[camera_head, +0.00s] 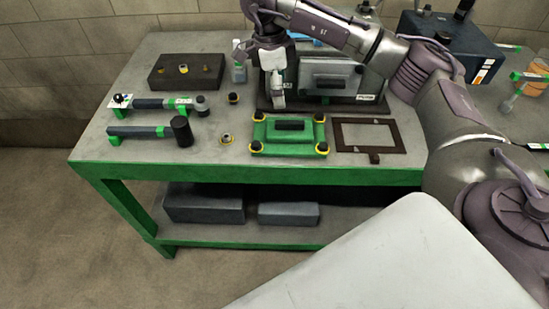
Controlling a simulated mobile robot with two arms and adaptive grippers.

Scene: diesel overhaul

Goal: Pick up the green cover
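The green cover (268,138) lies flat at the front middle of the green-framed workbench (180,60). It has a black handle (290,125) on top and dark knobs with yellow rings at its corners. My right arm comes in from the right and reaches over the back of the bench. My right gripper (278,101) points down, above and behind the cover's left half in the picture, and looks apart from it. Its fingers look close together from this side, and I cannot tell whether they are open. My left gripper is out of view.
A dark rectangular frame (338,147) lies right of the cover. A grey housing (332,78) on a dark base stands behind. Hammer-like tools (140,132) and a dark block (186,71) are at left. Grey boxes (204,203) rest on the lower shelf.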

